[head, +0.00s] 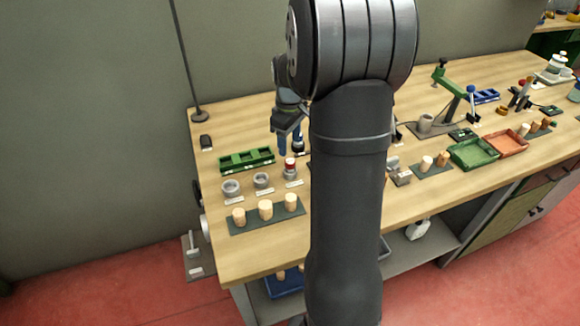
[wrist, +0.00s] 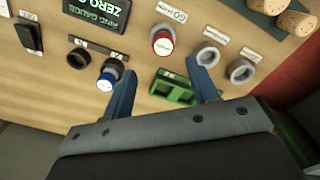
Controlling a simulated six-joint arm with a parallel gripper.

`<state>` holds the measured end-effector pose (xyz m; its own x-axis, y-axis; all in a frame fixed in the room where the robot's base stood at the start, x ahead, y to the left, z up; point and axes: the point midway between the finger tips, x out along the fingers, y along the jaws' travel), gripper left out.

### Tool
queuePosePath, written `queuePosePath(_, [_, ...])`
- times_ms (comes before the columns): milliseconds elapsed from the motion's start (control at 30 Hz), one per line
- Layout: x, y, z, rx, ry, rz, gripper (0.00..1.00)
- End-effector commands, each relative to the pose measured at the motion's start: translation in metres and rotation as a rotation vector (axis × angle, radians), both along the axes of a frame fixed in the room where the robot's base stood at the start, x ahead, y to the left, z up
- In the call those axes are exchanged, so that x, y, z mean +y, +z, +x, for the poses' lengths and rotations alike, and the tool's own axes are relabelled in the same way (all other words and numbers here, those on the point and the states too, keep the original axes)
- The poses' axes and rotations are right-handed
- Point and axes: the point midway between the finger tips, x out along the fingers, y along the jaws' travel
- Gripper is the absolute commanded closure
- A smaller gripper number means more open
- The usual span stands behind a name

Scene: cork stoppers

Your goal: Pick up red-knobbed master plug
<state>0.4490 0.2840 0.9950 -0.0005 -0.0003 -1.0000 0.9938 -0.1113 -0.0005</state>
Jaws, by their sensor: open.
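The red-knobbed master plug (head: 290,166) stands on the bench beside a small white label in the head view. The plug appears just beyond the gap between the fingertips, not between the pads. A blue-knobbed plug (wrist: 110,73) lies close to the left finger.
A green tray (head: 247,160) stands left of the red plug. Two grey rings (head: 231,187) (head: 263,180) are nearby. Cork stoppers (head: 265,208) stand on a dark mat in front. A black ring (wrist: 78,56) and a display (wrist: 100,12) show in the wrist view. My arm hides the middle bench.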

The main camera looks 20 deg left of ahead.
Motion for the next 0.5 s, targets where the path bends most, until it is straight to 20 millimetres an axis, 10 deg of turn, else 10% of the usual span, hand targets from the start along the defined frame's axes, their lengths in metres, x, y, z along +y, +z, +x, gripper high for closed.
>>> queuePosePath(500, [-0.006, -0.057, -0.008, 0.002, -0.001, -0.002, 0.46])
